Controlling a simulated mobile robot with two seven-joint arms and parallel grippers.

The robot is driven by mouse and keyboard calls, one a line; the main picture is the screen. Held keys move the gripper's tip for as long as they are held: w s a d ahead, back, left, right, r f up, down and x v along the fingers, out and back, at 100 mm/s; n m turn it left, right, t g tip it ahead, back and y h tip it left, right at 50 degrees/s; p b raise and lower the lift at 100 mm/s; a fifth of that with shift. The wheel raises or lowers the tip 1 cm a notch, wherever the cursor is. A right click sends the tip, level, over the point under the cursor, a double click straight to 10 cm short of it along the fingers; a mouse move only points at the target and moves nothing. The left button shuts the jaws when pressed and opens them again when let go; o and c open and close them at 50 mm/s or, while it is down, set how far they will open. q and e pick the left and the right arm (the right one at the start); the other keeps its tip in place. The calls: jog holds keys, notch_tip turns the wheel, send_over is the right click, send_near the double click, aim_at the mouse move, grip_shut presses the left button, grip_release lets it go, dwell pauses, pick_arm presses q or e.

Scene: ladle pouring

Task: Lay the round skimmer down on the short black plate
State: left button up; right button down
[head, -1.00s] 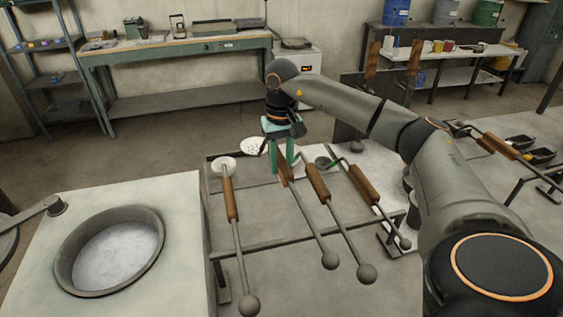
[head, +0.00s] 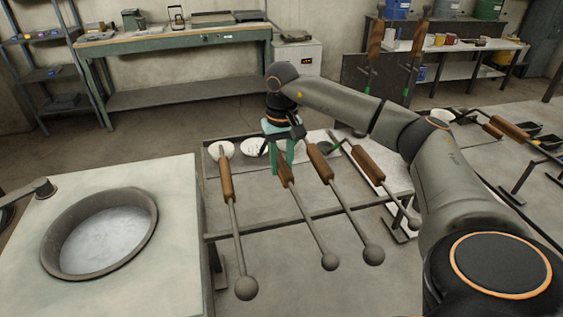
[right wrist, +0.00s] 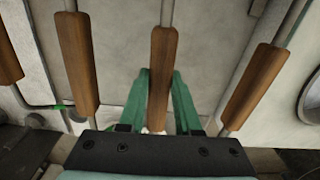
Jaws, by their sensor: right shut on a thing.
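My right gripper (head: 283,160) is shut on the brown wooden handle (right wrist: 162,70) of one long tool, with a green finger on each side. In the head view this handle (head: 288,176) runs to a grey rod with a ball end (head: 329,261). The tool's far end points towards a pale round head with small holes (head: 254,148), which looks like the skimmer; the join is hidden behind the gripper. I cannot pick out the short black plate for certain. My left gripper is not in view.
A tool with a brown handle (head: 226,182) lies to the left, and two more (head: 320,162) (head: 368,165) lie close on the right, across a metal rack (head: 300,222). A round basin (head: 100,235) sits in the pale block at left. Black trays (head: 540,142) stand at far right.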

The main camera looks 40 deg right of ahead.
jog(key=shift+f, duration=0.6)
dwell(0.4)
jog(key=c, duration=0.7)
grip_release()
jog(key=shift+c, duration=0.2)
jog(key=shift+o, duration=1.1)
jog(key=shift+s+f, duration=0.1)
jog(key=shift+f, duration=0.05)
